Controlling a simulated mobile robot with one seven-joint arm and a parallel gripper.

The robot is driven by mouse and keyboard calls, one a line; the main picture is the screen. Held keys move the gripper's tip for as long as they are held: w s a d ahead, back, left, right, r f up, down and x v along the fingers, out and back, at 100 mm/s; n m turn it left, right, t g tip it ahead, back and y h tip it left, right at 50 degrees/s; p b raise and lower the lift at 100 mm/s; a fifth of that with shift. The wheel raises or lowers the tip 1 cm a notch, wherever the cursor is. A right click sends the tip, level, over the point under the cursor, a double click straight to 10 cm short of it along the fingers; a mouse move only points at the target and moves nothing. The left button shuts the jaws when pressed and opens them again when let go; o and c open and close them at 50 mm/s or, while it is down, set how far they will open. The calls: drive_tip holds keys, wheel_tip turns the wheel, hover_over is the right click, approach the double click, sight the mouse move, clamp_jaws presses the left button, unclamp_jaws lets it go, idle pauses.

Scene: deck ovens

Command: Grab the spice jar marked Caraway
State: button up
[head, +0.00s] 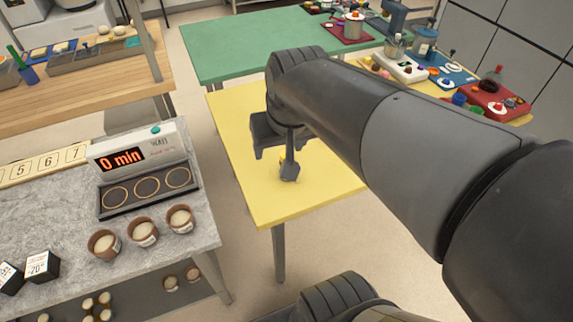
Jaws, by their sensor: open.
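My gripper (279,164) is open and points down over the yellow table (245,190). A small object (282,160) with a yellow-orange patch shows at the near finger, mostly hidden by it. I cannot tell whether it is a spice jar or whether it is between the fingers. No label marked Caraway can be read in the head view. My arm covers the right part of the yellow table.
A grey stone counter (60,215) at the left holds a timer box (143,158) reading "0 min" and several brown cups (143,232). A green table (235,50) stands behind. Red, blue and white trays (497,103) hold items at the right. The yellow table's left part is clear.

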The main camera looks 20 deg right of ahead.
drive_tip(key=w+d+f+m+g, duration=0.1)
drive_tip(key=w+d+f, duration=0.1)
drive_tip(key=w+f, duration=0.1)
drive_tip(key=w+d+f+m+g, duration=0.1)
drive_tip(key=w+d+f, duration=0.2)
drive_tip(key=w+f, duration=0.1)
drive_tip(key=w+d+f+m+g, duration=0.1)
drive_tip(key=w+d+f+g, duration=0.1)
drive_tip(key=w+f, duration=0.2)
drive_tip(key=shift+w+d, duration=0.2)
drive_tip(key=shift+w, duration=0.3)
drive_tip(key=shift+w+d, duration=0.15)
drive_tip(key=shift+w, duration=0.35)
drive_tip(key=shift+w+d+f, duration=0.15)
drive_tip(key=shift+f, duration=0.55)
wheel_tip(320, 180, down, 5)
drive_tip(key=shift+r, duration=0.2)
drive_tip(key=f, duration=0.5)
drive_tip(key=shift+a+f, duration=0.3)
drive_tip(key=shift+a, duration=0.05)
drive_tip(key=c, duration=1.1)
